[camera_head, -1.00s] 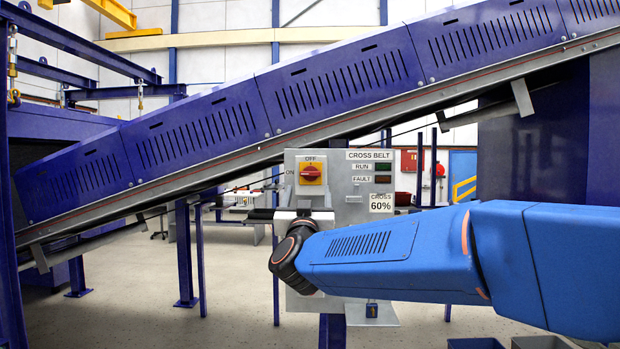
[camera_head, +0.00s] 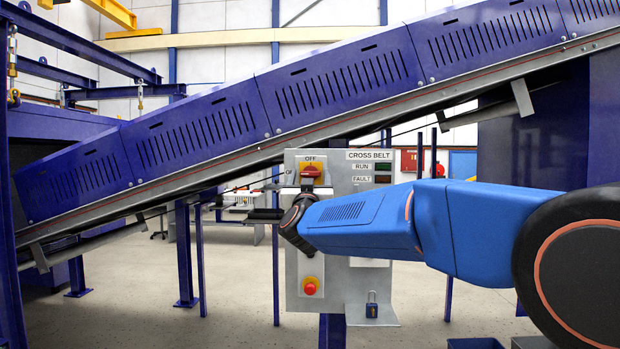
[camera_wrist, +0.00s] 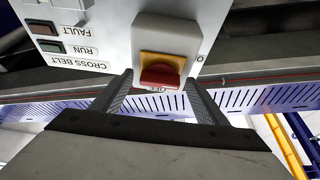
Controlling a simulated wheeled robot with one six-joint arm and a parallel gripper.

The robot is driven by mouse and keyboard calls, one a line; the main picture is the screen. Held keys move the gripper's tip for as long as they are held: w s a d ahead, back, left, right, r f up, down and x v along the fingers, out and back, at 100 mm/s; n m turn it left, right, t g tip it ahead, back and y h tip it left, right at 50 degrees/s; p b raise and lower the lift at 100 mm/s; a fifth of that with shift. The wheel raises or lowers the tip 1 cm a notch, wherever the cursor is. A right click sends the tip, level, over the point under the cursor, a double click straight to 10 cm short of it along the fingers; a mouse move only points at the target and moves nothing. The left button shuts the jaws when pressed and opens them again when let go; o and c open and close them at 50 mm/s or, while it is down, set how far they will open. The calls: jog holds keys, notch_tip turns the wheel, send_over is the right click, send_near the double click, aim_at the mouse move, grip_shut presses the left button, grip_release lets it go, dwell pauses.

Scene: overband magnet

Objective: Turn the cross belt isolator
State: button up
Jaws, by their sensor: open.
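The cross belt isolator is a red knob (camera_head: 311,171) on a yellow plate, on the front of a grey control box (camera_head: 335,275). An OFF label sits above it. In the wrist view, which is upside down, the knob (camera_wrist: 160,76) shows between my gripper's two fingers (camera_wrist: 159,80). The fingers are open, one on either side, with a gap visible between each finger and the knob. In the head view my gripper (camera_head: 303,190) is just below the knob, and its fingers are mostly hidden. Whether the fingertips reach the knob's depth is hard to tell.
A red push button (camera_head: 311,287) sits low on the box. A blue padlock (camera_head: 372,304) is at the small shelf below. RUN and FAULT lamps (camera_head: 383,173) are to the right. A sloping blue conveyor (camera_head: 200,135) passes behind the box.

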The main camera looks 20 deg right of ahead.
jog(key=shift+c, duration=0.7)
jog(key=c, duration=0.9)
jog(key=shift+m+h, duration=0.3)
jog(key=shift+m, duration=0.3)
jog(key=m+h, duration=0.1)
jog(key=m, duration=0.1)
jog(key=m+g+h, duration=0.1)
jog(key=m, duration=0.2)
jog(key=shift+a+m+g, duration=0.2)
jog(key=shift+m+g, duration=0.1)
jog(key=m+g+h, duration=0.1)
jog(key=m, duration=0.2)
jog(key=m+g+h, duration=0.1)
jog(key=m, duration=0.2)
jog(key=shift+w+r+g, duration=0.1)
jog(key=shift+r+g, duration=0.05)
jog(key=shift+g, duration=0.15)
jog(key=m+g, duration=0.1)
jog(key=m, duration=0.1)
jog(key=m+g, duration=0.1)
jog(key=m, duration=0.2)
jog(key=shift+a+r+h, duration=0.1)
jog(key=shift+h, duration=0.3)
jog(key=shift+m+g, duration=0.7)
jog(key=shift+m, duration=1.5)
jog(key=shift+y, duration=0.3)
